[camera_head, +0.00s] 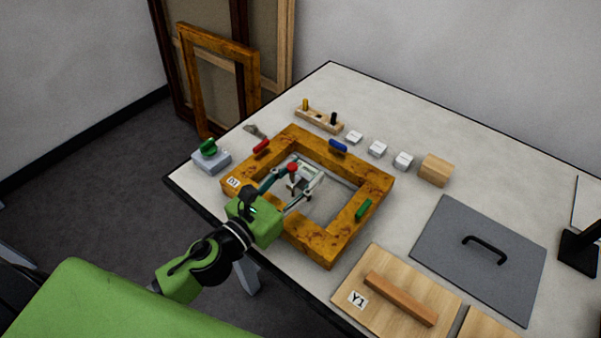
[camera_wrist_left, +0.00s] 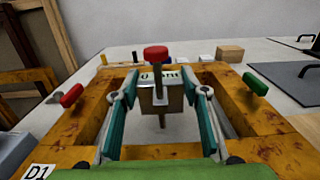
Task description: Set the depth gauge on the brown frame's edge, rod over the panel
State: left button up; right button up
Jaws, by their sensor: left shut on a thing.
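The depth gauge (camera_head: 308,175), a pale block with a red knob and a downward rod, is in my left gripper (camera_head: 298,190). The left wrist view shows its face reading "0 mm" (camera_wrist_left: 158,78) between my two fingers (camera_wrist_left: 161,95). The brown frame (camera_head: 350,226), labelled D1, lies flat on the table, with a pale panel (camera_head: 322,207) inside its opening. The gauge is over the opening, and its rod (camera_wrist_left: 162,121) points down towards the panel. I cannot tell whether rod or gauge touches anything. My right gripper is out of view.
Red (camera_head: 261,146), blue (camera_head: 338,146) and green (camera_head: 363,210) pieces sit on the frame. Behind it are a wooden holder (camera_head: 318,119), white blocks (camera_head: 377,149) and a wooden block (camera_head: 436,169). A grey plate (camera_head: 470,275) and board Y1 (camera_head: 400,276) lie right.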

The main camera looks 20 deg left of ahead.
pick_arm(q)
jog(key=o, duration=1.2)
jog(key=shift+f, duration=0.1)
